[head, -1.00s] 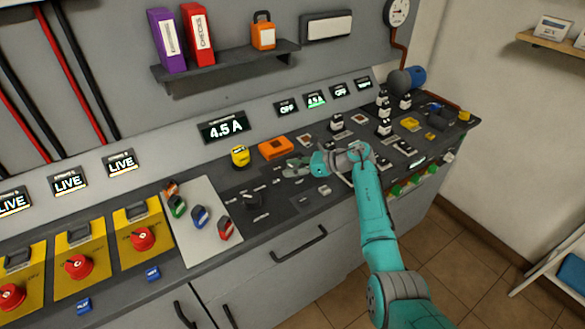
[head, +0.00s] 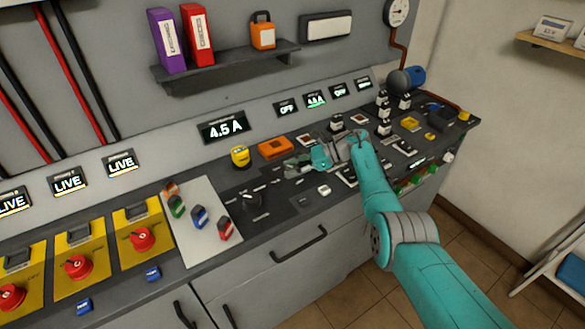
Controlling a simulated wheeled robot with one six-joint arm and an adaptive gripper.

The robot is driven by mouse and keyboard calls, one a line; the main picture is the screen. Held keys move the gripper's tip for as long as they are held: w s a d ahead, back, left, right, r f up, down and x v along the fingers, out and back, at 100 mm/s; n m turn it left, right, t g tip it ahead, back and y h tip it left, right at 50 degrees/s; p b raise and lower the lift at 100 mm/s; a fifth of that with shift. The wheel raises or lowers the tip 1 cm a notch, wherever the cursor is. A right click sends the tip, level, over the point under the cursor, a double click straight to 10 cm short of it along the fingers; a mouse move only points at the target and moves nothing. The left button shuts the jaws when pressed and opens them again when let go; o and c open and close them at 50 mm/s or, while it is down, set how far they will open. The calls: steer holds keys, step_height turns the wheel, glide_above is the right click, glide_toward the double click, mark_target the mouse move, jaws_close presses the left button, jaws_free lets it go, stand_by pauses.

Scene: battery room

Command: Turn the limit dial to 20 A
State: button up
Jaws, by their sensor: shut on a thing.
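My gripper (head: 298,163) is low over the dark console, right of the orange block, with its fingers pointing left. It is shut on a small part at the panel, which looks to be the limit dial. The fingers and wrist hide that part, so its pointer and setting cannot be read. Small pale marks lie on the panel around the fingertips. A dark knob (head: 252,200) stands apart to the left. A large display (head: 226,128) behind the console reads about 4.5 A.
Close to my gripper are an orange block (head: 275,148), a yellow knob (head: 240,156) and upright black-and-white parts (head: 384,122). Coloured pieces lie on a pale plate (head: 186,235). Red switches on yellow panels (head: 140,237) are at left. The shelf (head: 225,68) hangs above.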

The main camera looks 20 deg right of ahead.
steer(key=shift+f, duration=0.15)
stand_by(0.5)
steer(key=o, duration=1.2)
steer(key=shift+c, duration=0.2)
steer(key=v, duration=1.2)
steer(key=shift+w, duration=0.15)
